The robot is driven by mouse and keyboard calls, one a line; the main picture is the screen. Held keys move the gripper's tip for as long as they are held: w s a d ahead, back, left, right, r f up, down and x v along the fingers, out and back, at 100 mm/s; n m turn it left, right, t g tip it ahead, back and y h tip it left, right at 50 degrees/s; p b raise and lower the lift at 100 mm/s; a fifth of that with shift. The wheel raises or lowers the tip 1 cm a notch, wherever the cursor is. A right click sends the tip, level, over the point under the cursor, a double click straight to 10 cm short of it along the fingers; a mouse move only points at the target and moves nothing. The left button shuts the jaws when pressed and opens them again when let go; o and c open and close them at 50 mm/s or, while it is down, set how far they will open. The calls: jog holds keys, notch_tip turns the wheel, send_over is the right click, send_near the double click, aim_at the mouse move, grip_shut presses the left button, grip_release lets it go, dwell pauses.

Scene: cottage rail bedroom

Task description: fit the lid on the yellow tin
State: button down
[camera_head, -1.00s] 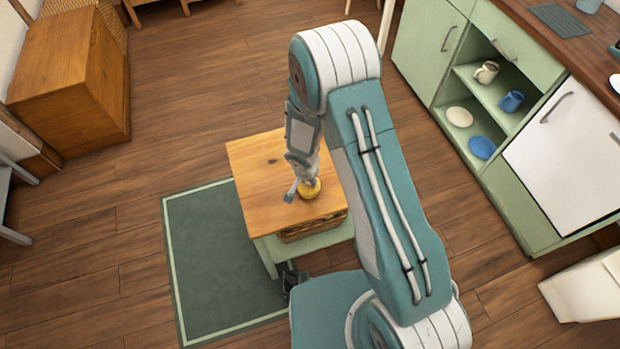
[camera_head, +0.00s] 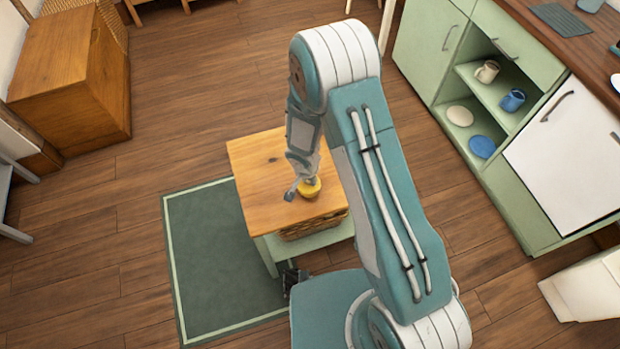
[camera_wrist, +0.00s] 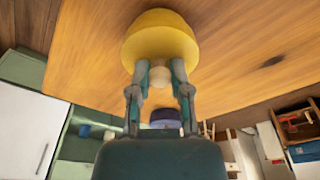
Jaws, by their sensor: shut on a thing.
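A round yellow thing (camera_head: 312,189) is at the right part of the small wooden table, partly hidden by my wrist. In the wrist view the yellow thing (camera_wrist: 160,38) is large and has a pale knob (camera_wrist: 160,75) on the side facing my gripper. My gripper (camera_wrist: 160,80) is shut on this knob, one finger on each side. The gripper also shows at the yellow thing in the head view (camera_head: 304,185). I cannot tell lid and tin apart, nor whether a gap lies between them.
The small table (camera_head: 262,165) has a clear wooden top and a basket (camera_head: 315,227) underneath. A green rug (camera_head: 215,265) lies left of it. A green cupboard (camera_head: 440,55) with mugs and plates stands at the right, and a wooden chest (camera_head: 70,75) at the far left.

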jog(key=shift+f, duration=0.45)
dwell(1.1)
jog(key=shift+c, duration=2.4)
grip_release()
notch_tip(320, 180, up, 12)
jog(key=s, duration=0.1)
jog(key=shift+s+a, duration=0.35)
jog(key=shift+a, duration=0.1)
